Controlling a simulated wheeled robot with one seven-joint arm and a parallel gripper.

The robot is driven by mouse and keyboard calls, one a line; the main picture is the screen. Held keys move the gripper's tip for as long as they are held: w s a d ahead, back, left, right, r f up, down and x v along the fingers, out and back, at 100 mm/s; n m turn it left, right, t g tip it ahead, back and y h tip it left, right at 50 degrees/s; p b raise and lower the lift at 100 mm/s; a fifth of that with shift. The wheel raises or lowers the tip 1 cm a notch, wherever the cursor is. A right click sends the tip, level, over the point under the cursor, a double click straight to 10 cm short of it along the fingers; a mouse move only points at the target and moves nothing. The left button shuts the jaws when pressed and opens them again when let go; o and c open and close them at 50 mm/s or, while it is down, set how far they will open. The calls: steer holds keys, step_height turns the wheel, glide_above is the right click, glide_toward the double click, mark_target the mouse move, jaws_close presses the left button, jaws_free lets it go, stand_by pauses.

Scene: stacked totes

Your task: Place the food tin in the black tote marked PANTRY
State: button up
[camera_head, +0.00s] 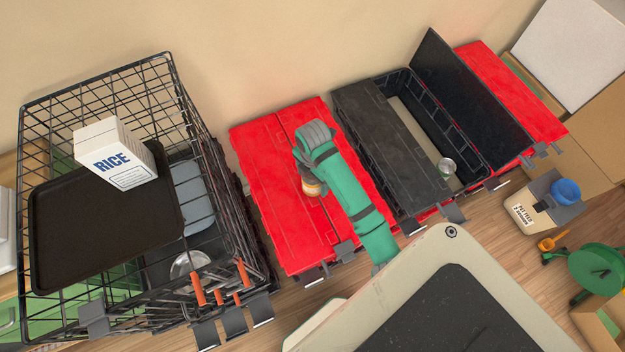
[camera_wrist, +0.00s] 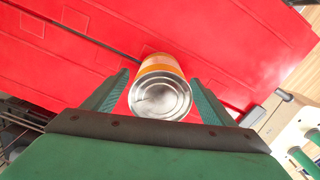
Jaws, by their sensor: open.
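The food tin (camera_head: 313,189) has an orange label and a bare metal end. It is over the red closed tote lid (camera_head: 270,190). In the wrist view the tin (camera_wrist: 160,98) sits between the two green fingers of my gripper (camera_wrist: 161,84), with a small gap on each side. My gripper (camera_head: 307,178) is open around the tin in the head view, partly hidden by my arm. A black tote (camera_head: 470,160) stands to the right, its left lid flap (camera_head: 378,150) down and its right flap (camera_head: 470,95) raised. No PANTRY marking is readable.
Another tin (camera_head: 446,167) is inside the black tote, near its front end. A pet feed container (camera_head: 540,205) stands at right.

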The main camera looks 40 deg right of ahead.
steer(key=shift+c, duration=0.3)
steer(key=shift+r, duration=0.1)
steer(key=c, duration=1.6)
